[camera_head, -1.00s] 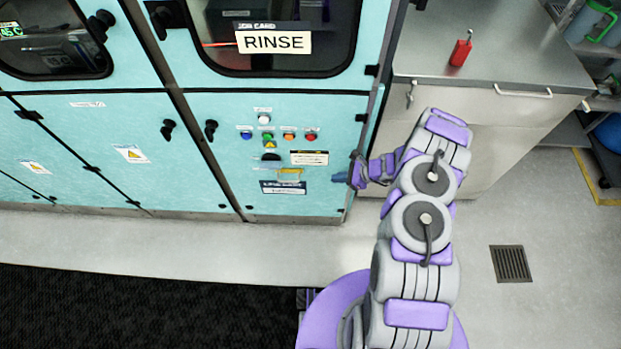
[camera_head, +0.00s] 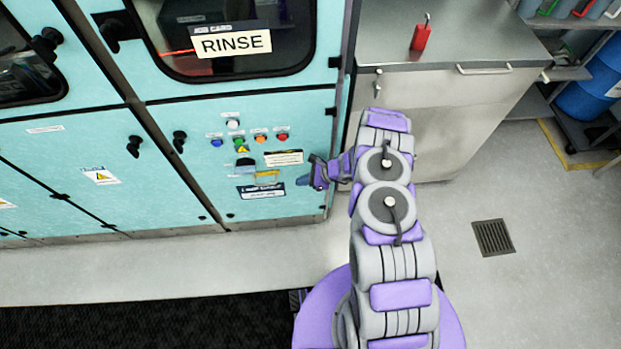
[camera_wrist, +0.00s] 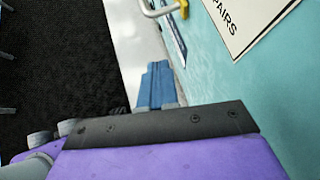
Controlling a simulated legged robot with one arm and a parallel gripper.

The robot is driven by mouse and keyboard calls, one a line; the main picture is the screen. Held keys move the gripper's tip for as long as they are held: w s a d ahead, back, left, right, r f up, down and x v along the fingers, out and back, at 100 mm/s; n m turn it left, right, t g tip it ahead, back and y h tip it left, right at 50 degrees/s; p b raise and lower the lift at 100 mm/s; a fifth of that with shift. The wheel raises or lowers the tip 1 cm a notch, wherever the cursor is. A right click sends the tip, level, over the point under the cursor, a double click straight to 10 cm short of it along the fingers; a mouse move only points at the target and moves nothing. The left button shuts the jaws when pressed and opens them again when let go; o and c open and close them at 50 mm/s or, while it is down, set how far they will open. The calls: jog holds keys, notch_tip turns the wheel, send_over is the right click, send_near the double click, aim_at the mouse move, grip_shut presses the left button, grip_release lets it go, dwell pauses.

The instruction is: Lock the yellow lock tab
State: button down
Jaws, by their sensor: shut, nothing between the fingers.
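The yellow lock tab (camera_head: 267,174) is on the lower part of the teal cabinet door, above a dark blue label (camera_head: 261,191). It is small in the head view, so its exact position is hard to tell. In the wrist view a yellow piece (camera_wrist: 183,9) with a pale curved bar shows at the top edge, partly cut off. My gripper (camera_head: 303,182) is to the right of the tab, close to the door and apart from the tab. Its blue fingers (camera_wrist: 156,80) are shut and empty in the wrist view.
Coloured buttons (camera_head: 260,138) and a white label (camera_head: 283,157) are above the tab. Door handles (camera_head: 179,140) stick out to the left. A grey bench (camera_head: 440,95) with a red padlock-like item (camera_head: 420,37) stands to the right. The floor in front is clear.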

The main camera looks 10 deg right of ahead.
aim_at(276, 182)
jog(key=w+a+f+b, duration=0.1)
jog(key=a, duration=0.5)
jog(key=shift+w+a, duration=0.2)
jog(key=shift+w, duration=0.05)
jog(key=shift+f, duration=0.1)
jog(key=shift+w+a+b, duration=0.1)
jog(key=shift+a+b, duration=0.25)
jog(key=shift+a, duration=1.4)
